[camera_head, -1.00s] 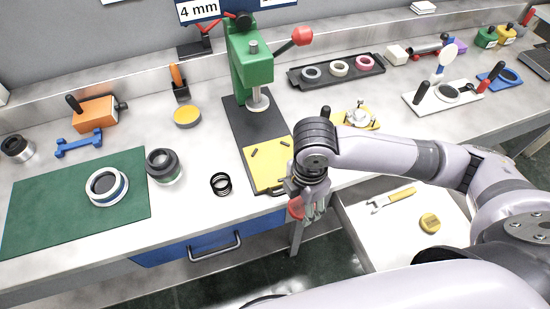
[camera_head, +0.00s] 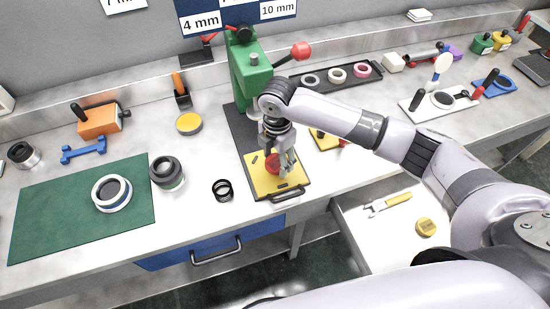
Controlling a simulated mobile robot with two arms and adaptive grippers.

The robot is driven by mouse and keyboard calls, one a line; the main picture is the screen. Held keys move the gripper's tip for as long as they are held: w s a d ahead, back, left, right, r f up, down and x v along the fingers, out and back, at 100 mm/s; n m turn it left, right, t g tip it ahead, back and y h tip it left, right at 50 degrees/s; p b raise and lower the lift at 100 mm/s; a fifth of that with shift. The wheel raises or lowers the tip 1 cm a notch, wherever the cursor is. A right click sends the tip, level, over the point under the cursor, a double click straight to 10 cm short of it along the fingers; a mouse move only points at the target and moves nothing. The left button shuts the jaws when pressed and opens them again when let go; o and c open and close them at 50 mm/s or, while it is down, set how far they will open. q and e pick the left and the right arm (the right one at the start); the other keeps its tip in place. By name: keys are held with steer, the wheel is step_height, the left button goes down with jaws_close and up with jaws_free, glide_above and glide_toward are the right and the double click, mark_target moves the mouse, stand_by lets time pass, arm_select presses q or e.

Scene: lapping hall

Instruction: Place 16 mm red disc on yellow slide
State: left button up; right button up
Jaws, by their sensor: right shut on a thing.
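The yellow slide (camera_head: 260,185) is a flat plate on the dark base of the green press, with a black handle at its front edge. My right gripper (camera_head: 281,166) is over the slide, pointing down, and is shut on the red disc (camera_head: 271,161). The disc appears tilted and covers part of the slide. I cannot tell whether its lower edge touches the plate. The disc's size cannot be read. My left gripper is not in view.
The green press (camera_head: 245,75) with a red-knobbed lever stands behind the slide. Black rings (camera_head: 222,190) lie left of it. A green mat (camera_head: 70,225) carries a white ring (camera_head: 111,194). A black tray (camera_head: 310,84) of rings is at the back.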

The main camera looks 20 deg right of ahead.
mark_target(275, 158)
steer(key=shift+w, duration=0.8)
step_height(275, 158, down, 3)
steer(key=shift+r+p, duration=0.15)
steer(key=shift+p, duration=0.45)
steer(key=shift+f, duration=0.4)
steer(key=shift+f, duration=0.1)
steer(key=o, duration=1.2)
